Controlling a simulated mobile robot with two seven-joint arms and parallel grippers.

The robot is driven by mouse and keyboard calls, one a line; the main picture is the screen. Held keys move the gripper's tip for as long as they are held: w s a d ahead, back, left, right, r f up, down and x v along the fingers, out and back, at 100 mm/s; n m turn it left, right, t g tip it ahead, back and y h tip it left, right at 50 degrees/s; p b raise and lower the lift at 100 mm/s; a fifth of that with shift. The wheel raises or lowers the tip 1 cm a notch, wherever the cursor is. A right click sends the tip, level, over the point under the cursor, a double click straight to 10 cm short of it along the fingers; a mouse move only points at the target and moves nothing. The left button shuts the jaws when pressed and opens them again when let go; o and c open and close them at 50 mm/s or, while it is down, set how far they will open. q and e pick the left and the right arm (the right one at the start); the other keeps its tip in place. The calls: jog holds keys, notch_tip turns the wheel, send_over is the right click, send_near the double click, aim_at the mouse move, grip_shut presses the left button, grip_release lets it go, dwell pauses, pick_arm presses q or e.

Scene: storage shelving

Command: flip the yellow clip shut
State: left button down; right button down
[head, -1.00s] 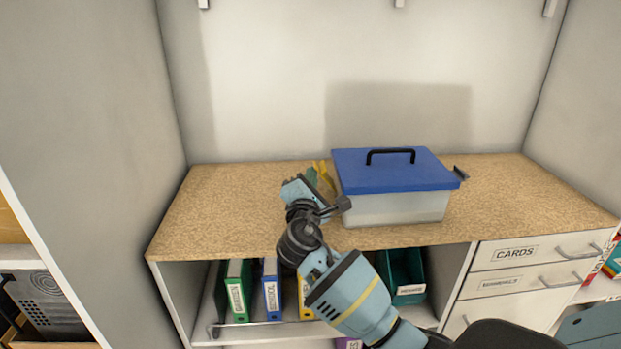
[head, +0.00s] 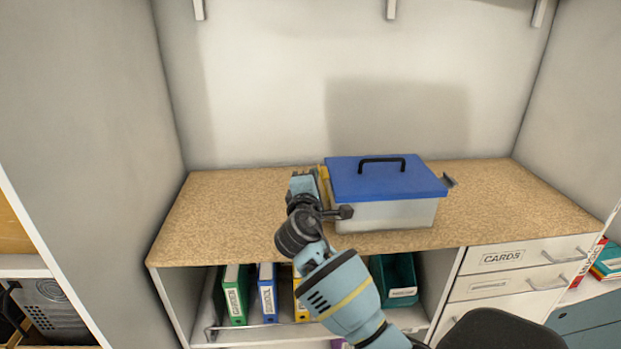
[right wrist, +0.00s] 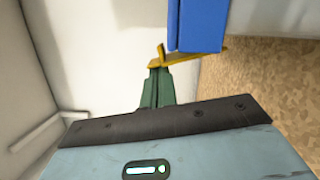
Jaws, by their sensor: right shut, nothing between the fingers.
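The box (head: 385,212) is a clear bin under a blue lid (head: 385,178) with a black handle, standing on the worktop. The yellow clip (head: 323,178) is at the box's left end, partly hidden by my right gripper; it now lies close to the lid's edge. In the right wrist view the yellow clip (right wrist: 182,57) shows beside the blue lid's edge. My right gripper (right wrist: 158,72) has its green fingers shut and empty, with the tips at the clip's outer end; I cannot tell if they touch. My left gripper is not in view.
A dark grey clip (head: 450,181) sticks out at the box's right end. The speckled worktop (head: 225,215) is clear left of my arm. Binders (head: 236,295) and a green bin (head: 398,280) stand on the shelf below; drawers (head: 512,257) are at the right.

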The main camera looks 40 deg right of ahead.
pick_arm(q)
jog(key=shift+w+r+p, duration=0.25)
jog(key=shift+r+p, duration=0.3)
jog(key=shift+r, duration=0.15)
pick_arm(e)
jog(key=m, duration=0.1)
jog(key=d+m, duration=0.1)
jog(key=shift+s+d+r+m+g, duration=0.1)
jog(key=shift+s+r+m+g, duration=0.2)
jog(key=shift+s+r+m, duration=0.1)
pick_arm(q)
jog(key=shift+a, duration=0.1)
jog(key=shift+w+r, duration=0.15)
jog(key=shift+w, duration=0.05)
pick_arm(e)
jog(key=shift+s, duration=0.1)
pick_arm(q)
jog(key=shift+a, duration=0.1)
